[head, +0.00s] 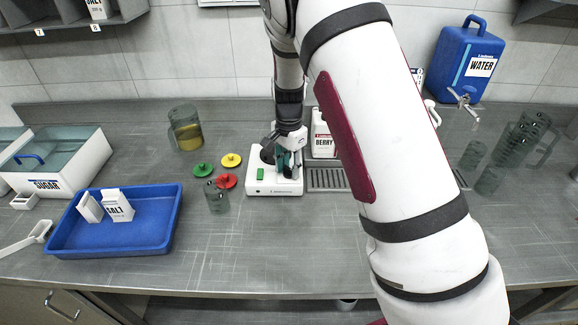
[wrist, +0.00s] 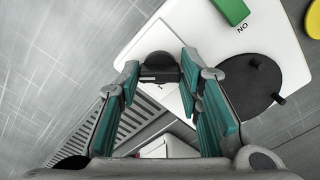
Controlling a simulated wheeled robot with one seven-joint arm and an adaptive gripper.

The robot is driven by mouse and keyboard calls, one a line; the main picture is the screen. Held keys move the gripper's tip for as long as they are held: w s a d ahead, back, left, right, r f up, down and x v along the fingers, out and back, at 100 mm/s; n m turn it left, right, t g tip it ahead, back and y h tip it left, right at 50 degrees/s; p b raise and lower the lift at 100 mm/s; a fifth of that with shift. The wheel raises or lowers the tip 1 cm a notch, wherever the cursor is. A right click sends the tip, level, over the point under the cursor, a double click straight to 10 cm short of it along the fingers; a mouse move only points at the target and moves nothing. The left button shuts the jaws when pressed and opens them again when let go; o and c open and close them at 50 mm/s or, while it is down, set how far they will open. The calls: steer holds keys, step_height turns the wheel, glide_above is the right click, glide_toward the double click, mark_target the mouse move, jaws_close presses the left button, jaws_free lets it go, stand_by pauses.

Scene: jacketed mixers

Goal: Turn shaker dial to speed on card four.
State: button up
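The shaker (head: 272,186) is a white box on the counter with a green button and a dark round platform; its white top also fills much of the wrist view (wrist: 215,38). In the wrist view the black dial (wrist: 160,64) sits on the shaker's top between my fingertips. My gripper (wrist: 160,72) points down at it, fingers apart, one on each side; whether they touch the dial is unclear. In the head view my gripper (head: 289,158) hides the dial. The dial's marks are not readable. I see no card four.
Green (head: 203,169), yellow (head: 231,160) and red lids (head: 226,181) and a clear cup (head: 216,198) lie left of the shaker. A berry jug (head: 322,138) and drain grate (head: 327,180) are close on the right. A blue tray (head: 110,243) stands left. The front counter is clear.

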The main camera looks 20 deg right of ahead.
mark_target(289, 168)
steer(key=shift+o, duration=1.4)
steer(key=shift+r, duration=0.1)
step_height(289, 168, up, 12)
